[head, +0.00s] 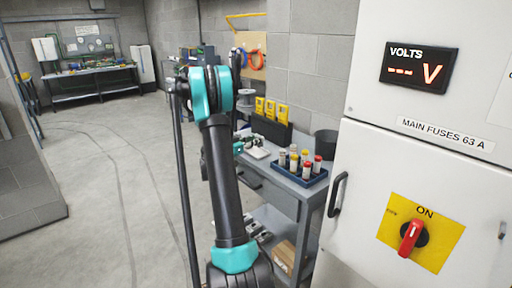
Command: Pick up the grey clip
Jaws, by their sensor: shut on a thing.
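My arm, with black links and teal joints, rises through the middle of the head view. I cannot make out my gripper; its fingertips are not visible, and the arm covers part of the bench behind it. I cannot pick out the grey clip in this view. Small pale and dark items (257,152) lie on the grey bench (284,200) just right of my arm, too small to tell apart.
A blue tray (314,181) of several fuse-like cylinders stands on the bench, near a dark bin (326,144) and yellow meters (270,109). A white cabinet (362,170) with a red switch (411,237) blocks the right. Open floor (110,200) lies left.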

